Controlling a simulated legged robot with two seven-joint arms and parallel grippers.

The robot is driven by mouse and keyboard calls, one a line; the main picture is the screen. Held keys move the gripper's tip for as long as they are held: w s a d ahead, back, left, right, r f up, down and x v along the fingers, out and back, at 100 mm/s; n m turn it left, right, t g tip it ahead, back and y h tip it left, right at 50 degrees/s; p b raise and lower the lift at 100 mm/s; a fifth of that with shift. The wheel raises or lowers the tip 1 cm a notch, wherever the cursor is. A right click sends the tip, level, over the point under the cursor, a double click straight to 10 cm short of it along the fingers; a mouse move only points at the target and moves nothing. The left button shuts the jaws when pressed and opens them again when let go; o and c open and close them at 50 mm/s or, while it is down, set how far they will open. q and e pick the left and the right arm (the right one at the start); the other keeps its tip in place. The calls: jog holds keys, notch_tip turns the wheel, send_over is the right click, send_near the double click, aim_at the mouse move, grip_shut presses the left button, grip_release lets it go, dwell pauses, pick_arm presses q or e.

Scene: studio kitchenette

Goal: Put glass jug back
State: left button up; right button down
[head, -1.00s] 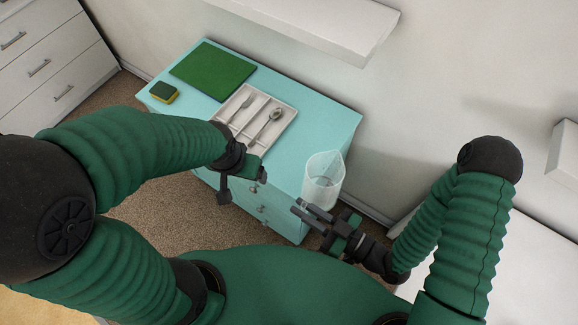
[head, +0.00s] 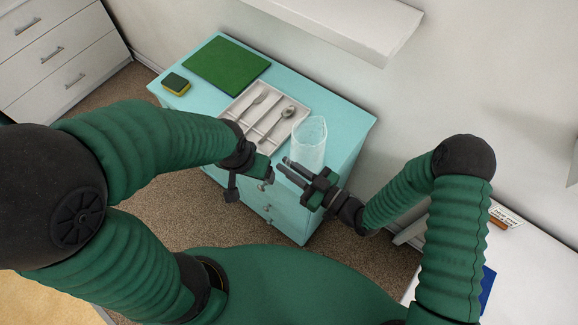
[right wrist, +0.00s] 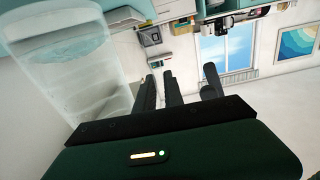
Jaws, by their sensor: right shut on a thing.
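The clear glass jug (head: 309,143) stands roughly upright at the right front part of the turquoise cabinet top, right of the cutlery tray. I cannot tell whether its base touches the top. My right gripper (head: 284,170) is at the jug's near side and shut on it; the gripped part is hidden. In the right wrist view the jug (right wrist: 75,75) fills the left side, beside the dark fingers (right wrist: 180,88). My left gripper (head: 252,182) hangs empty in front of the cabinet, its fingers apart, close to the right gripper.
The turquoise cabinet (head: 345,125) also holds a cutlery tray (head: 284,96) with a fork and spoons, a green board (head: 226,66) and a sponge (head: 175,83). A white shelf (head: 345,25) juts from the wall above. A white surface (head: 520,265) lies at right.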

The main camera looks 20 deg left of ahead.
jog(key=shift+f, duration=0.2)
jog(key=c, duration=1.9)
grip_release()
jog(key=shift+f, duration=0.2)
jog(key=o, duration=0.4)
jog(key=shift+d, duration=0.1)
jog(key=shift+o, duration=0.2)
jog(key=shift+r, duration=0.15)
